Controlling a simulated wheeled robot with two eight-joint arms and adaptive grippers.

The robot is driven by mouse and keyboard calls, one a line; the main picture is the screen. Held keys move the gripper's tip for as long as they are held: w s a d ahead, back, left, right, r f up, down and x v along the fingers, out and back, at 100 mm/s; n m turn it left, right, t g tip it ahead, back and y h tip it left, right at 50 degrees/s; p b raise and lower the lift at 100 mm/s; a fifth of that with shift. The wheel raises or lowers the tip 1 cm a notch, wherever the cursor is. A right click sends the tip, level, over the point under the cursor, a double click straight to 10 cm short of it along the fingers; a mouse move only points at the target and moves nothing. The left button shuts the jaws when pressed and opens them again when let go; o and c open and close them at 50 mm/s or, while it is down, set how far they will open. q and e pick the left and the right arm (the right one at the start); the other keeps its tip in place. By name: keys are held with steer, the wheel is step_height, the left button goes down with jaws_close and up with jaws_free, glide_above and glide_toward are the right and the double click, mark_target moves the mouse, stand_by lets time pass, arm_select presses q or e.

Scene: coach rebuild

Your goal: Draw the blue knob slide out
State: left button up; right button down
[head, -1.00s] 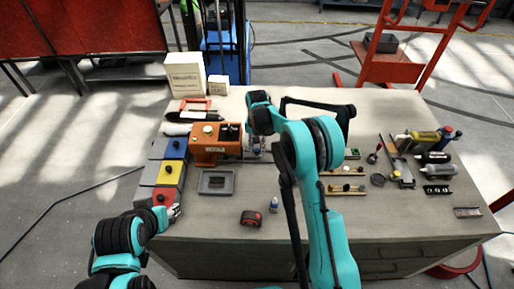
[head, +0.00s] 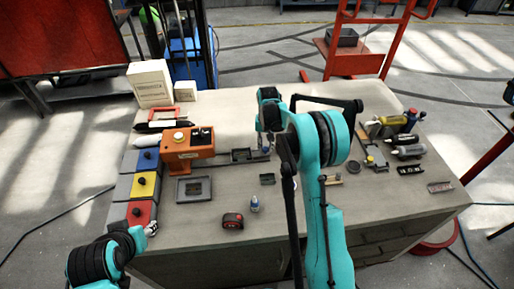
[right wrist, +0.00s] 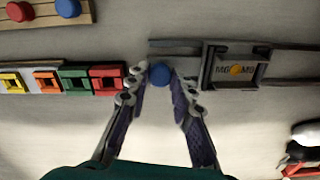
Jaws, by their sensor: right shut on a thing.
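The blue knob (right wrist: 160,74) sits between the fingertips of my right gripper (right wrist: 159,78) in the right wrist view, and the gripper is shut on it. The knob is beside a dark square frame (right wrist: 207,64) with an orange dot and lettering inside, on a long dark rail. In the head view, the dark frame (head: 243,155) lies just left of my right gripper (head: 268,146); the knob is hidden there. My left gripper (head: 151,229) is beside the red block at the lower left; its jaws are too small to read.
Red (head: 141,214), yellow (head: 145,184) and blue (head: 147,160) blocks line the left edge. An orange box (head: 187,151) and a grey tray (head: 194,190) stand right of them. A red tape measure (head: 232,221) and small bottle (head: 254,204) lie in front. Bottles crowd the right back.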

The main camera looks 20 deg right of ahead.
steer(key=shift+d, duration=0.15)
steer(key=c, duration=1.3)
jaws_free()
steer(key=shift+d, duration=0.1)
steer(key=shift+r, duration=0.15)
step_height(320, 180, up, 12)
